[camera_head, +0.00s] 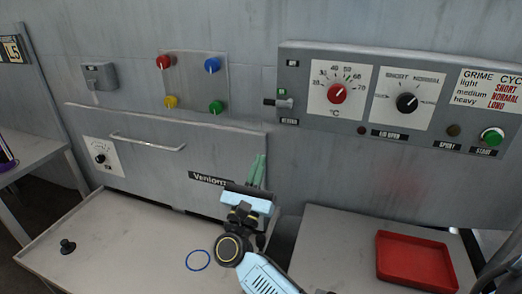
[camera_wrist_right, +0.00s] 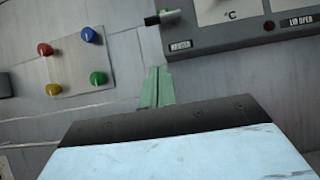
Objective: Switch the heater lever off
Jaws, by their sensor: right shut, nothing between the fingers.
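The heater lever (camera_head: 283,103) is a small grey switch with a black-tipped handle on the left end of the control panel, above a label that appears to read heater. Its handle points left. It also shows at the top of the right wrist view (camera_wrist_right: 162,17). My right gripper (camera_head: 260,160) has green fingers, shut and empty, pointing up below and left of the lever, apart from it. The same fingers (camera_wrist_right: 157,76) show in the wrist view, below the lever. My left gripper is not in view.
The control panel (camera_head: 450,60) juts from the grey wall with a red dial, black dial and green start button. Four coloured knobs sit on a plate (camera_head: 195,85) to the left. Below are a machine door with a handle (camera_head: 148,146), a blue ring (camera_head: 198,260) and a red tray (camera_head: 417,235).

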